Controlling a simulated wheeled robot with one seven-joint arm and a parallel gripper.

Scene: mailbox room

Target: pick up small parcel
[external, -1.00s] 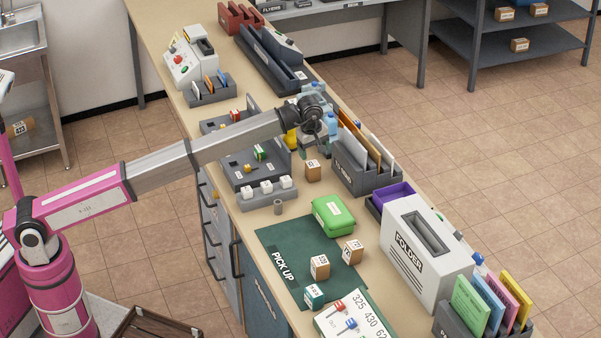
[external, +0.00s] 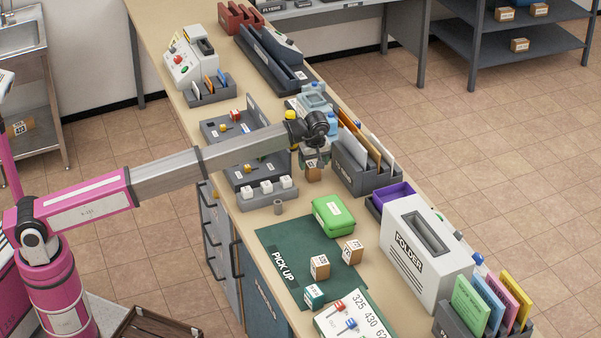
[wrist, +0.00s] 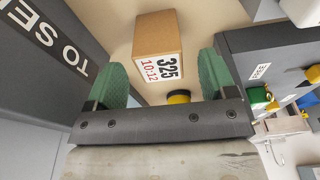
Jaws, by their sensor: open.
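The small parcel (external: 313,174) is a brown cardboard box on the counter, beside the grey envelope holder. In the wrist view the parcel (wrist: 158,45) shows a white label reading 325 and 10:12. My gripper (external: 312,160) hangs right over the parcel, covering its upper part in the external view. In the wrist view the green fingers of my gripper (wrist: 165,75) are spread apart, with the parcel ahead, between and beyond their tips. Nothing is held.
The grey envelope holder (external: 352,174) stands close at the right of the parcel. Grey sorting trays (external: 237,176) lie at the left. The green PICK UP mat (external: 283,246) bears a green box (external: 333,216) and other small parcels (external: 320,267).

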